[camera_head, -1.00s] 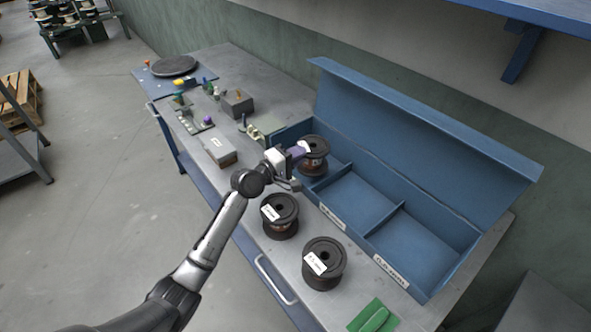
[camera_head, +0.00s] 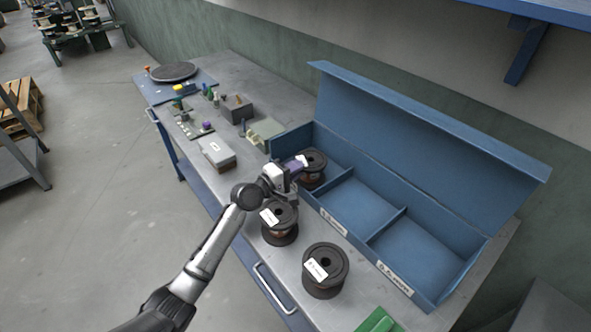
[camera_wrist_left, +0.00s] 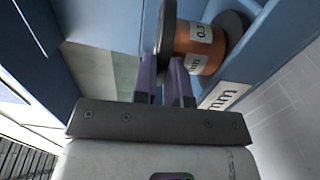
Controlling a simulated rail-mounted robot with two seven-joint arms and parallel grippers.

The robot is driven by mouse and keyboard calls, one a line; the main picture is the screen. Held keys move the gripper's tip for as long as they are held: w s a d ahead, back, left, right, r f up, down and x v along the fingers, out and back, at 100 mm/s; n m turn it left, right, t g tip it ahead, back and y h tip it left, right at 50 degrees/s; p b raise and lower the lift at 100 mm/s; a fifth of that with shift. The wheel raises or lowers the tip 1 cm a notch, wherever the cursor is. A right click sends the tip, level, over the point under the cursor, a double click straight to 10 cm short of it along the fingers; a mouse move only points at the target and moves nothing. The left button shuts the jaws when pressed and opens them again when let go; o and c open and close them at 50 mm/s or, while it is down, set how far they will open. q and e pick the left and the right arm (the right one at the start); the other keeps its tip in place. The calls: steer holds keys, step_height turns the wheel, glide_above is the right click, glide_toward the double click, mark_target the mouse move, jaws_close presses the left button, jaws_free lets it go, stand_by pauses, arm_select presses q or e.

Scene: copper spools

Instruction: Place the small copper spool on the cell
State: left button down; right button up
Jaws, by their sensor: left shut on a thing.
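A spool with dark flanges and copper winding (camera_head: 315,162) is upright at the left compartment of the blue box (camera_head: 386,278). My left gripper (camera_head: 298,165) reaches it from the front left and is shut on its upper flange. In the left wrist view, the purple fingers (camera_wrist_left: 168,78) pinch the dark flange, with the copper winding (camera_wrist_left: 196,46) and its white label beside them. I cannot tell whether the spool's base touches the compartment floor. The middle (camera_head: 358,203) and right (camera_head: 415,252) compartments are empty. My right gripper is not in view.
Two more dark-flanged spools stand on the bench before the box, one near my left wrist (camera_head: 280,222) and one farther right (camera_head: 325,271). A green item (camera_head: 376,321) lies at the front. A grey box (camera_head: 217,152) and small parts sit left.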

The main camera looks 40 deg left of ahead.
arm_select(q)
steer(key=c, duration=1.2)
jaws_free()
steer(key=shift+f, duration=0.1)
steer(key=shift+o, duration=0.2)
steer(key=shift+r, duration=0.25)
steer(key=p+v, duration=0.2)
steer(key=v, duration=1)
steer(key=shift+f, duration=0.15)
